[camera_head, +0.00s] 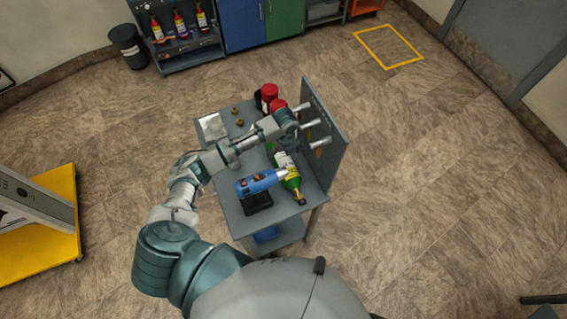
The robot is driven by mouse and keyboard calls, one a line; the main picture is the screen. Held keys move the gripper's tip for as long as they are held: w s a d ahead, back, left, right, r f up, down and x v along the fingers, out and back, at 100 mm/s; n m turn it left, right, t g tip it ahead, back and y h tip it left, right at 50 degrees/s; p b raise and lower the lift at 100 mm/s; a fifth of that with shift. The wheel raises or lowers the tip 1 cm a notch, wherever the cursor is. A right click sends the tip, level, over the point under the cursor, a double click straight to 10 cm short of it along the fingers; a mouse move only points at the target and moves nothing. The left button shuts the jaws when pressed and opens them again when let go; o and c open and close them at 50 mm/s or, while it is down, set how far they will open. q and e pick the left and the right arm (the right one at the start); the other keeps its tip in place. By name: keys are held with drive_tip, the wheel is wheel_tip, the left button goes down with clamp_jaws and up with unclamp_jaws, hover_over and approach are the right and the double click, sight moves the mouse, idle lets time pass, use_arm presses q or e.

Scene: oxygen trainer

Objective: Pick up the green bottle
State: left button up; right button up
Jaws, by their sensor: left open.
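The green bottle (292,182) lies on its side on the grey cart top, its neck pointing toward me. It has a white and yellow label. A blue tool beside it overlaps its left side in the picture, and my left arm is close to its far end. My left gripper (313,124) is open, with its fingers spread and pointing right toward the cart's upright panel. It appears beyond the bottle and apart from it, with nothing between its fingers. My right gripper is not in view.
The grey cart (228,211) has an upright panel (336,160) along its right side. A blue power tool (257,183) stands beside the bottle. Red cans (270,92) and a pale box (212,126) sit at the far end. The floor around the cart is clear.

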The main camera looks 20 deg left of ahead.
sight(284, 159)
use_arm(q)
drive_tip(key=shift+s+d+f, duration=0.15)
drive_tip(key=shift+d+f, duration=0.2)
drive_tip(key=shift+f, duration=0.45)
drive_tip(key=f, duration=0.2)
drive_tip(key=a+f, duration=0.1)
drive_tip(key=f, duration=0.2)
drive_tip(key=shift+p, duration=0.4)
drive_tip(key=shift+a+f, duration=0.1)
drive_tip(key=shift+f, duration=0.1)
drive_tip(key=shift+a, duration=0.1)
drive_tip(key=shift+c, duration=1)
drive_tip(key=c, duration=0.4)
drive_tip(key=shift+d, duration=0.35)
drive_tip(key=c, duration=1.2)
drive_tip(key=shift+a+r, duration=0.1)
drive_tip(key=shift+r, duration=0.05)
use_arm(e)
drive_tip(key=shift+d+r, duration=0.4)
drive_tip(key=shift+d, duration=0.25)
